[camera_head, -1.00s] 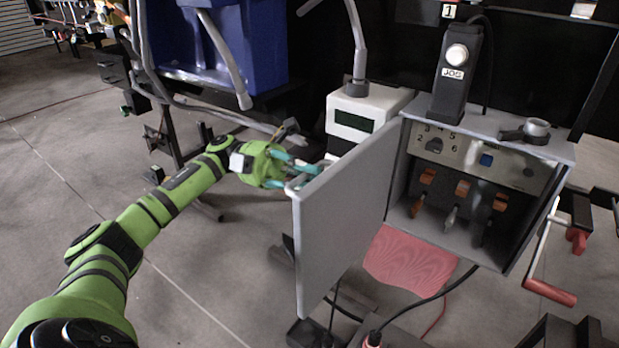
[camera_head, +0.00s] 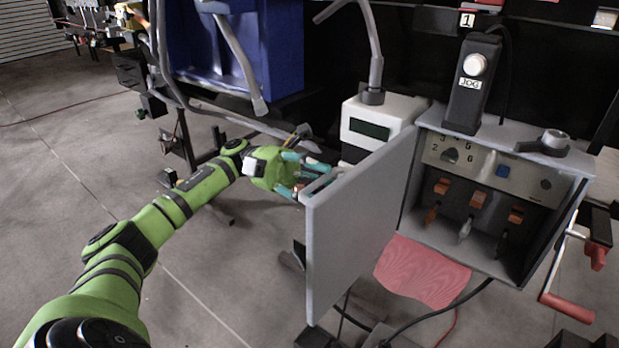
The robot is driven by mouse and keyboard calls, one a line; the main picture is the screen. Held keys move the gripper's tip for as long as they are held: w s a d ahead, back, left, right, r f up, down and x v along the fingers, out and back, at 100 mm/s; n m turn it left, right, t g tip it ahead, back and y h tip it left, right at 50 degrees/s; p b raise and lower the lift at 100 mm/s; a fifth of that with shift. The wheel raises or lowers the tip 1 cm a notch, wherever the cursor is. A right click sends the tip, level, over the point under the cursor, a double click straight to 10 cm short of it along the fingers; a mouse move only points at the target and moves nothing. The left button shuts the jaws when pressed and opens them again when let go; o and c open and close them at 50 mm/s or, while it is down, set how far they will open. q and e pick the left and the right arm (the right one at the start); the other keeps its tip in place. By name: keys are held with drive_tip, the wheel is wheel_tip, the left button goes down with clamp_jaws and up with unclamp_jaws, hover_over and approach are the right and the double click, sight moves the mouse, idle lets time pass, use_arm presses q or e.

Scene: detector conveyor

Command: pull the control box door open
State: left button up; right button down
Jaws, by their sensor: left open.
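The control box (camera_head: 440,135) is a grey metal case at the right. Its door (camera_head: 358,225) is a flat grey panel, hinged on the left side of the box and swung wide open towards me. Inside show a dial, a blue button and several orange-topped switches (camera_head: 478,200). My left gripper (camera_head: 312,176) is open at the door's outer upper left edge, its teal-tipped fingers partly hidden behind the door. I cannot tell whether it touches the door. My right gripper is not in view.
A white device (camera_head: 378,122) with a dark display stands behind the door. A black JOG post (camera_head: 472,85) stands on the box. A red-handled crank (camera_head: 566,307) is at the right. A blue bin (camera_head: 285,50) is at the back. Cables and a red cloth (camera_head: 422,272) lie below.

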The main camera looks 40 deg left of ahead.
use_arm(q)
drive_tip(key=a+f, duration=0.1)
drive_tip(key=a, duration=0.5)
drive_tip(key=shift+w+a+f, duration=0.15)
drive_tip(key=shift+w+a, duration=0.1)
drive_tip(key=shift+a, duration=0.15)
